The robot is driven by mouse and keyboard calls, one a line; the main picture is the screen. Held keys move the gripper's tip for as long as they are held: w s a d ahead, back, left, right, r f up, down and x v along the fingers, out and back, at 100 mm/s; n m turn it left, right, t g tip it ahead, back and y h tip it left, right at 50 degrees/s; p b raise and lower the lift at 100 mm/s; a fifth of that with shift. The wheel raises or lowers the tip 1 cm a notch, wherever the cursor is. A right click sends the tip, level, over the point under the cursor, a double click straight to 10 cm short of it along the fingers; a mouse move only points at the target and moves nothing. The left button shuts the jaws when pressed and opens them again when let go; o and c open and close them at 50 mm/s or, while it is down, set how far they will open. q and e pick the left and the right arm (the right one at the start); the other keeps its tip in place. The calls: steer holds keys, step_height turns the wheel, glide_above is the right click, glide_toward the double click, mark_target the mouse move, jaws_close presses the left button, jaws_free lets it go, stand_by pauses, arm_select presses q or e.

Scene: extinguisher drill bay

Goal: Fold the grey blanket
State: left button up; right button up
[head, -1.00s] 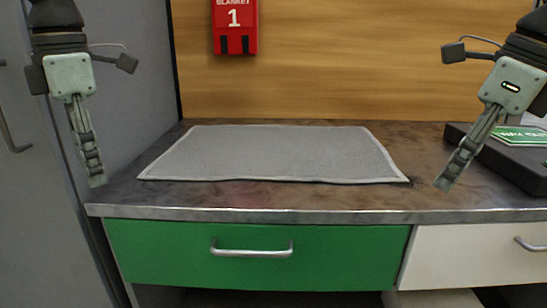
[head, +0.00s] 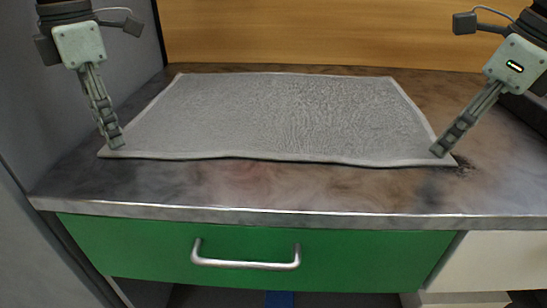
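The grey blanket (head: 280,115) lies spread out, unfolded, on the worktop, with a pale border. Its surface looks finely wrinkled and its near edge is slightly wavy. My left gripper (head: 116,146) points down with its tips at the blanket's near left corner. My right gripper (head: 439,152) slants down to the left with its tips at the near right corner. Both seem to touch the blanket. The fingers show side-on, so I cannot see whether they are open or closed on the cloth.
The brown mottled worktop (head: 270,185) has a clear strip in front of the blanket. Below is a green drawer (head: 330,255) with a metal handle (head: 246,265). A wooden panel (head: 320,35) stands behind, and a grey wall rises at the left. A dark object (head: 530,118) sits at the right.

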arm_select(q)
steer(key=shift+f, duration=0.95)
arm_select(e)
steer(key=shift+f, duration=0.9)
arm_select(q)
steer(key=shift+f+b, duration=0.3)
steer(key=shift+b, duration=0.05)
arm_select(e)
steer(key=shift+f, duration=0.35)
arm_select(q)
steer(key=shift+r, duration=0.1)
steer(key=shift+c, duration=0.5)
arm_select(e)
steer(key=shift+r, duration=0.15)
steer(key=shift+c, duration=0.5)
arm_select(q)
jaws_close()
arm_select(e)
jaws_close()
steer(key=shift+f, duration=0.2)
